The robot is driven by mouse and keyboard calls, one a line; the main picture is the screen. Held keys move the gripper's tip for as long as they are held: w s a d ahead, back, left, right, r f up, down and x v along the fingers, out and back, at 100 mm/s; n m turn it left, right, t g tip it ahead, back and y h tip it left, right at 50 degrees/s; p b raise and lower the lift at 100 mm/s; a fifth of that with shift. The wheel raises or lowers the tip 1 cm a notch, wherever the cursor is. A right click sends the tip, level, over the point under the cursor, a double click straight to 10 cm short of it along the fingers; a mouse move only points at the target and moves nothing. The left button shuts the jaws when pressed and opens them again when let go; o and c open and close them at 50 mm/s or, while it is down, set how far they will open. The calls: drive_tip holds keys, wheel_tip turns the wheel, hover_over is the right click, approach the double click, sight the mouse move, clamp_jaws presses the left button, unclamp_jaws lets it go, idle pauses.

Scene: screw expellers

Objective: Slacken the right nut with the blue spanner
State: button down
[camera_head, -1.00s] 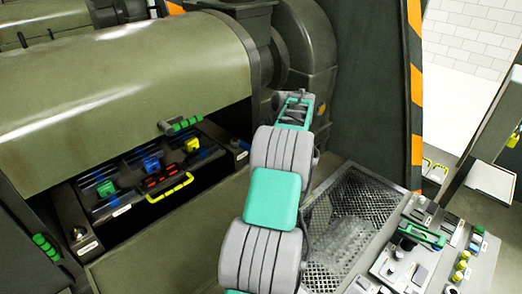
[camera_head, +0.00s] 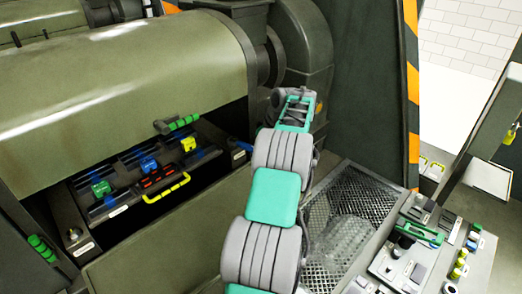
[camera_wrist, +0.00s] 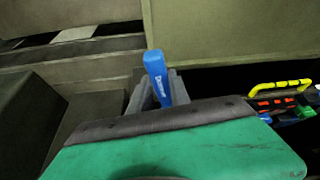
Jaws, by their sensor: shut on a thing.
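My gripper (camera_wrist: 158,91) is shut on the blue spanner (camera_wrist: 158,66) in the wrist view. The spanner's blue handle stands up from between the grey fingers, leaning slightly left, and its lower part is hidden. In the head view my arm reaches toward the machine's housing, and its wrist hides the fingers and spanner. A small bolt or nut (camera_head: 240,154) is at the right end of the opening under the green cover, apart from my wrist. A similar one (camera_head: 74,235) is at the left end. Neither nut can be made out in the wrist view.
A dark panel with green, blue and yellow blocks and a yellow handle (camera_head: 167,188) sits in the opening. It also shows at the right of the wrist view (camera_wrist: 281,87). A mesh tray (camera_head: 382,192) and a cluttered tool board (camera_head: 478,262) lie right of my arm.

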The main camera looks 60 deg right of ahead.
drive_tip(key=shift+w+a+m+b, duration=0.1)
drive_tip(key=shift+a+m+b, duration=0.25)
drive_tip(key=shift+b, duration=0.5)
drive_tip(key=shift+r, duration=0.1)
drive_tip(key=shift+r+p, duration=1.6)
drive_tip(key=shift+r, duration=0.4)
drive_tip(key=shift+s+a+b, duration=0.15)
drive_tip(key=shift+s+b, duration=0.2)
drive_tip(key=shift+s, duration=0.4)
drive_tip(key=s+a+r+b, duration=0.1)
drive_tip(key=s+a+b, duration=0.1)
drive_tip(key=s, duration=0.9)
drive_tip(key=shift+s+a+r, duration=0.15)
drive_tip(key=shift+a+r, duration=0.05)
drive_tip(key=shift+a, duration=0.1)
